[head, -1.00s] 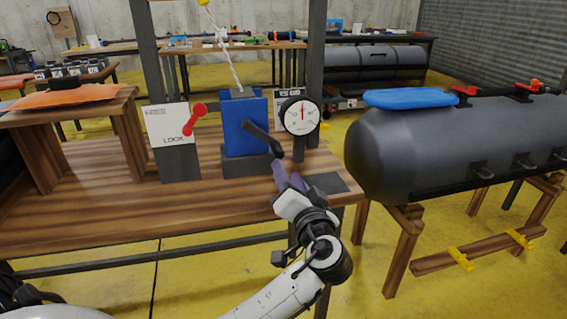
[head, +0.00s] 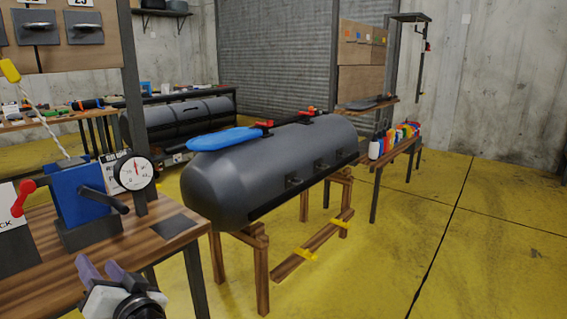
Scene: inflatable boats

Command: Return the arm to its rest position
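My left gripper (head: 101,265) is at the bottom left of the head view. Its two purple fingers stand apart with nothing between them, so it is open and empty. It is in front of and below the dark lever (head: 104,199) on the blue block device (head: 79,192), and apart from it. The rest of the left arm is mostly cut off by the bottom edge. My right gripper is not in view.
The wooden bench (head: 155,232) holds the blue device, a round gauge (head: 133,173) and a red handle (head: 21,198). A grey inflatable tube (head: 270,170) with a blue paddle-like piece (head: 228,138) rests on wooden trestles. Yellow floor at right is open.

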